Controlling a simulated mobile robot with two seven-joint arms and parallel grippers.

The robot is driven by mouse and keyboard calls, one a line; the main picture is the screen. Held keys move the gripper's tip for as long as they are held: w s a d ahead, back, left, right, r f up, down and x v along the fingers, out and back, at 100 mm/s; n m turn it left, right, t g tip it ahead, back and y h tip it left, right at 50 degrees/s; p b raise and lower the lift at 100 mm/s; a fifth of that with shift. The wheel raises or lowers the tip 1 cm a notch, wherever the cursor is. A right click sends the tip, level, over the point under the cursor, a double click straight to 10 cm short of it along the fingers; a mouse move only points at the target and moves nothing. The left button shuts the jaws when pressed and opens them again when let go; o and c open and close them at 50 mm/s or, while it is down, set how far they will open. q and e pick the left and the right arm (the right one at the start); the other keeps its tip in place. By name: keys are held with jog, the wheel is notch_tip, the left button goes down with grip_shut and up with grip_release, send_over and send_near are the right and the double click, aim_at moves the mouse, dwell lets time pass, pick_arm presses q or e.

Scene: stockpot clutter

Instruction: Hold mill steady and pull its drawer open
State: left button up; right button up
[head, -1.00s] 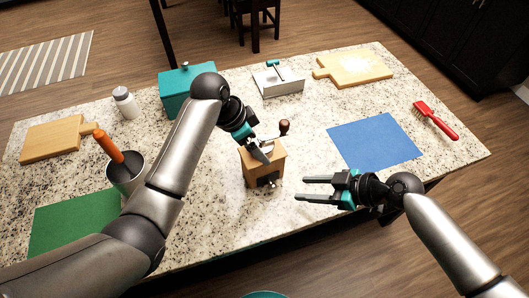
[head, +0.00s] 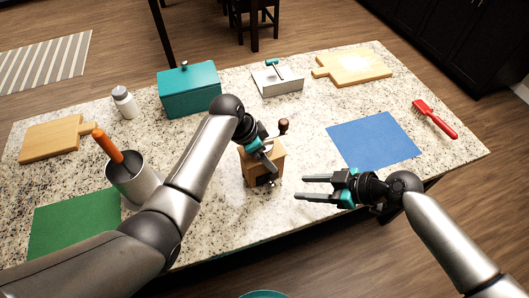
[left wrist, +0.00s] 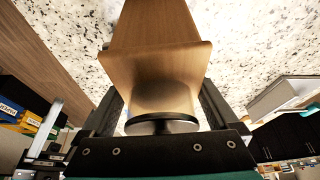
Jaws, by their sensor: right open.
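The mill (head: 250,167) is a wooden box with a dark-knobbed crank handle (head: 283,127), upright near the front middle of the counter. A dark drawer front with a small knob (head: 271,183) shows low on its front side. My left gripper (head: 266,160) is at the mill's top and partly hides it. In the left wrist view the wooden mill (left wrist: 155,60) and a shiny round part lie between the widely spread fingers (left wrist: 160,105); contact is unclear. My right gripper (head: 316,187) is open and empty, to the right of the mill, fingers pointing left.
A blue mat (head: 373,140) and red brush (head: 435,119) lie right. A grey pot (head: 133,180), green mat (head: 76,221), white bottle (head: 124,103) and board (head: 50,139) are left.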

pick_arm(q)
grip_shut()
dwell(0.6)
dwell(0.8)
